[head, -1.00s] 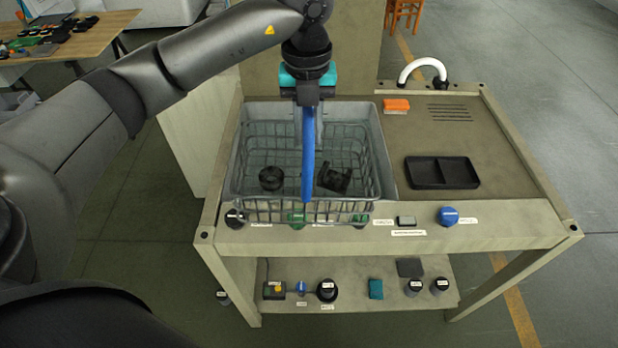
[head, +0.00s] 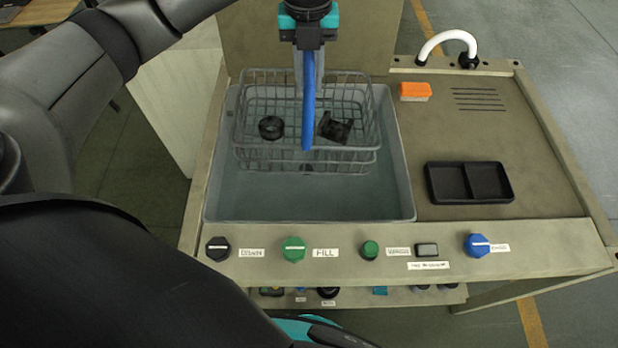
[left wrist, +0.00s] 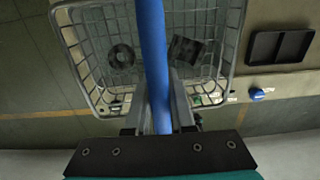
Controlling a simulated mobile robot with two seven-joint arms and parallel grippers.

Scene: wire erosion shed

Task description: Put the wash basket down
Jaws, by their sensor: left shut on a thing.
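The wash basket is a grey wire basket (head: 255,162) with a blue handle (head: 308,110), seen in the head view over the back part of the grey sink basin (head: 215,200). It holds a black round part (head: 271,127) and a black angular part (head: 334,128). My left gripper (head: 308,52) is above the basket, shut on the blue handle. In the left wrist view the handle (left wrist: 153,60) runs between the fingers and the basket wires (left wrist: 75,50) lie beyond. Whether the basket touches the basin floor cannot be told. My right gripper is not in view.
Right of the basin, the counter holds an orange brush (head: 415,91), a black two-part tray (head: 468,183) and a white tap (head: 447,44). Knobs line the front panel (head: 400,245), including a blue one (head: 477,245). The front of the basin is clear.

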